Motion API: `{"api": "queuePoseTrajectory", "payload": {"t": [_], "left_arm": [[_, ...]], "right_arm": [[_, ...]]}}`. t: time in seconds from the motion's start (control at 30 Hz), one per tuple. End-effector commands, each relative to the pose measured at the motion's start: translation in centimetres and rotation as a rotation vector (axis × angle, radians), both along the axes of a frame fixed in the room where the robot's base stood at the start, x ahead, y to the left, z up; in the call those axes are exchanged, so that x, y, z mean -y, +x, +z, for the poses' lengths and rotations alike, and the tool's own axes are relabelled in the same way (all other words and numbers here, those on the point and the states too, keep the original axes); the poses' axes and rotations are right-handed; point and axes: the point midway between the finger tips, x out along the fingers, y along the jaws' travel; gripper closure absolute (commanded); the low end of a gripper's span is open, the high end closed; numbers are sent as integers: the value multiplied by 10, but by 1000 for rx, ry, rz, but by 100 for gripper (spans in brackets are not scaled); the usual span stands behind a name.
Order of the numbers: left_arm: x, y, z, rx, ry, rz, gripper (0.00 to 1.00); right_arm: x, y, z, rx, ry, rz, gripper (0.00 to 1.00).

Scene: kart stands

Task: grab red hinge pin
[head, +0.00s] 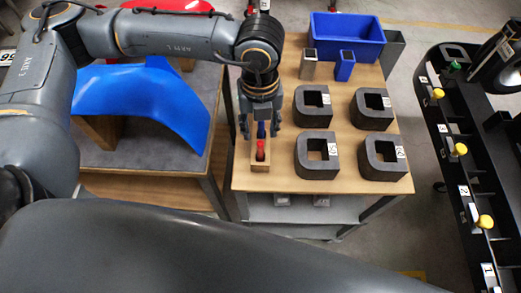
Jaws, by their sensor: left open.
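The red hinge pin (261,151) stands upright in a small wooden holder (260,167) on the left front of the wooden table. A blue pin (261,130) stands just behind it in the same holder. My left gripper (261,129) is above the holder, pointing down, with its fingers apart on either side of the pins. It looks closer to the blue pin than to the red one. I cannot tell its exact height or whether it touches anything. My right gripper does not show.
Several dark square blocks with holes (317,155) stand right of the holder. A blue bin (346,37) and small upright boxes (345,66) are behind. A blue curved panel (145,100) lies on the left table. A black rack with yellow knobs (460,149) is at right.

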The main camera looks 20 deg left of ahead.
Motion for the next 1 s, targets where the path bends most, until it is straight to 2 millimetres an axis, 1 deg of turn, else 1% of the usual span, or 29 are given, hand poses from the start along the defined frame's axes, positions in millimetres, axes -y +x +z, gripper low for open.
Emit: {"api": "queuePoseTrajectory", "payload": {"t": [0.03, 0.1, 0.2, 0.3, 0.4, 0.57, 0.67, 0.7, 0.77, 0.8, 1.0], "left_arm": [[0, -2, -3, -5, 1, 0, 57], [1, -2, -13, -5, 2, 0, 57], [1, -2, -30, -4, 1, 0, 57], [1, -2, -41, -3, 1, 1, 57], [1, -2, -46, -1, 0, 0, 57], [1, -2, -46, -1, 0, 0, 57], [1, -1, -46, -1, 0, 0, 75], [1, -1, -46, -1, 0, 0, 83], [1, -1, -46, -1, 0, 0, 96], [1, -1, -46, -1, 0, 0, 100], [1, -1, -45, 0, 0, 0, 100]], "right_arm": [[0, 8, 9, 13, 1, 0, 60], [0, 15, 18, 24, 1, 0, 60], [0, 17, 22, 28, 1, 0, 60], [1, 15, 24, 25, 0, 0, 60], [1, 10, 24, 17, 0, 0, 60], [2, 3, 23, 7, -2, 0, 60], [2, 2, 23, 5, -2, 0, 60], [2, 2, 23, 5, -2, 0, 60], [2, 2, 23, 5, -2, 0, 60], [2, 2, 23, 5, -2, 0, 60], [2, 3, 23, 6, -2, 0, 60]]}}
